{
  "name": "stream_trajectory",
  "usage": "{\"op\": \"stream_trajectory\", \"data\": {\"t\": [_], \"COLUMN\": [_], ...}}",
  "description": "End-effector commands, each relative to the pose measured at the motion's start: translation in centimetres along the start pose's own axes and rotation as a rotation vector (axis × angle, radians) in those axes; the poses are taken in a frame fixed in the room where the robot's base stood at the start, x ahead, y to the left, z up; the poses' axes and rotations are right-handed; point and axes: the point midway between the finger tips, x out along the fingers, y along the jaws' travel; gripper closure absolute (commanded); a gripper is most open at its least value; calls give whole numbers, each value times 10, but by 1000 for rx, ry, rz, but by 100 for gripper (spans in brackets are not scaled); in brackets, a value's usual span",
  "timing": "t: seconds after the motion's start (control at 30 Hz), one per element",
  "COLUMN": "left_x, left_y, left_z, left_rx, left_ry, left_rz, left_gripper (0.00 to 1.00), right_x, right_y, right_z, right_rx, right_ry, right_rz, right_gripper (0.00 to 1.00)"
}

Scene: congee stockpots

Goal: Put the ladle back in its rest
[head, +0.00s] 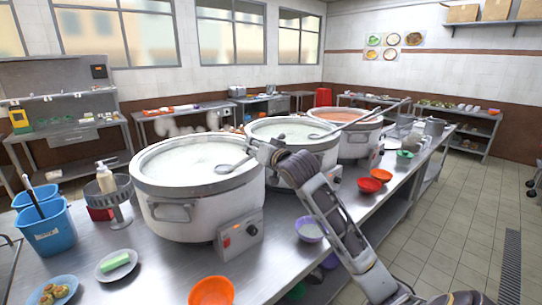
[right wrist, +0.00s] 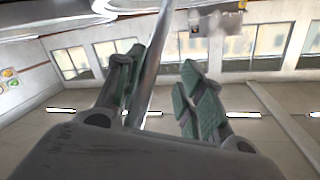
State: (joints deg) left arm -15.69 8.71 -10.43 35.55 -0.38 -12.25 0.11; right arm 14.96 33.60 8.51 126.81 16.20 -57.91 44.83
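In the right wrist view the ladle handle (right wrist: 152,68) passes between the fingers of my right gripper (right wrist: 162,82). It runs close to the left finger, with a clear gap to the right finger, so the gripper looks open. A metal stand (head: 118,207) with a round top is left of the nearest pot; I cannot tell if it is the rest. My left gripper is out of view.
The middle pot (head: 310,142) and far pot (head: 352,146) stand in a row behind. Another ladle (head: 375,116) leans across the far pot. Blue bins (head: 47,231), a soap bottle (head: 105,180), an orange bowl (head: 211,291) and red bowls (head: 368,185) stand on the steel counter.

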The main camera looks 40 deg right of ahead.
Motion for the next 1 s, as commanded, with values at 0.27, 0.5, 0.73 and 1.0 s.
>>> {"op": "stream_trajectory", "data": {"t": [0.27, 0.5, 0.73, 1.0], "left_x": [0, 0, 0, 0], "left_y": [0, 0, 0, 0], "left_z": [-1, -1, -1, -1], "left_rx": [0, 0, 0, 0], "left_ry": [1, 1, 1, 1], "left_rz": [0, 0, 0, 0], "left_gripper": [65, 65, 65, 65], "right_x": [-31, -58, -83, -99], "right_y": [0, 0, 0, 0], "right_z": [0, 0, 0, 0], "right_rx": [0, 0, 2, 0], "right_ry": [0, 1, 0, 1], "right_rz": [-2, -1, -1, -1], "right_gripper": [62, 62, 62, 62]}}
